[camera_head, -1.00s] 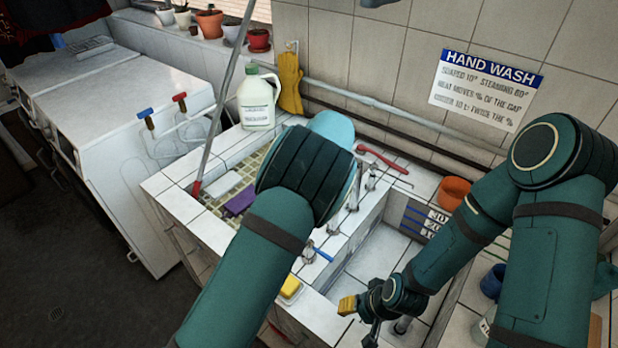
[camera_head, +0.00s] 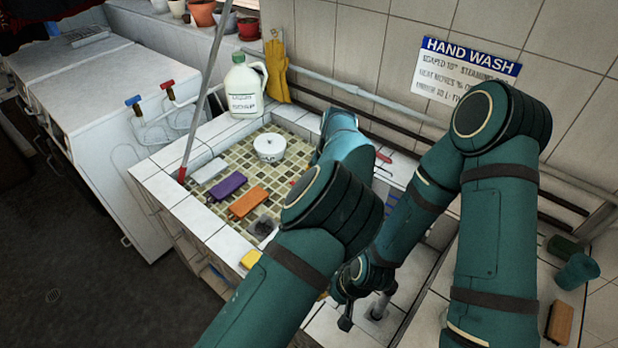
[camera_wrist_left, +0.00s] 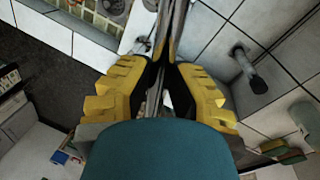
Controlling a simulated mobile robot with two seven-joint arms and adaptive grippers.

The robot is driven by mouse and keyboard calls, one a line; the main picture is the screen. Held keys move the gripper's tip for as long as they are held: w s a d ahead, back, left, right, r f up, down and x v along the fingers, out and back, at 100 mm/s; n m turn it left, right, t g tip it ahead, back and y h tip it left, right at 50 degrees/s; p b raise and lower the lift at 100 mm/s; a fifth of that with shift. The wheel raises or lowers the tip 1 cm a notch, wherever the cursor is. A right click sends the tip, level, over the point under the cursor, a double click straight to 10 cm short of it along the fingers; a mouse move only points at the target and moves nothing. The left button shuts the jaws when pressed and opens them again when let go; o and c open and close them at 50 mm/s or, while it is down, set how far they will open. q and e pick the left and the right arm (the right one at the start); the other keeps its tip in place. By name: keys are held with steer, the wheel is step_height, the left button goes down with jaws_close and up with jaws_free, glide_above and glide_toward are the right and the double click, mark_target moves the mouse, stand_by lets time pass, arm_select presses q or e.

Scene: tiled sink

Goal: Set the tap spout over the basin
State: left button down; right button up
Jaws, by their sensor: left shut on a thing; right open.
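My left gripper (camera_wrist_left: 165,78), with yellow pads in the left wrist view, is shut on a thin grey metal tube, seemingly the tap spout (camera_wrist_left: 168,38). My left arm hides this gripper and the spout in the head view. The mosaic-tiled basin (camera_head: 232,165) lies left of my left arm. A second, white-tiled basin (camera_head: 402,258) is partly hidden to the right, so which way the spout points is unclear. My right gripper (camera_head: 346,313) hangs open and apart, low over the white-tiled side.
The mosaic basin holds a white tub (camera_head: 270,148), a purple sponge (camera_head: 228,185) and an orange sponge (camera_head: 249,202). A soap jug (camera_head: 244,90) stands behind it. A pole (camera_head: 203,95) leans at its left corner. An upright pipe (camera_head: 379,305) stands near my right gripper.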

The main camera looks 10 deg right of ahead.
arm_select(q)
steer(key=shift+s+d+f+n+g, duration=0.15)
steer(key=shift+s+d+n, duration=0.2)
steer(key=shift+d+n, duration=0.2)
steer(key=shift+s+d+f+n+g, duration=0.15)
steer(key=shift+s+d+n, duration=0.15)
steer(key=shift+d+n, duration=0.25)
steer(key=shift+d+r, duration=0.1)
steer(key=c, duration=0.9)
jaws_free()
steer(key=shift+o, duration=0.2)
steer(key=shift+w+r, duration=0.1)
steer(key=shift+r, duration=0.15)
step_height(320, 180, up, 11)
steer(key=d, duration=0.2)
steer(key=shift+s+r, duration=0.2)
steer(key=shift+s, duration=0.2)
steer(key=shift+d, duration=0.1)
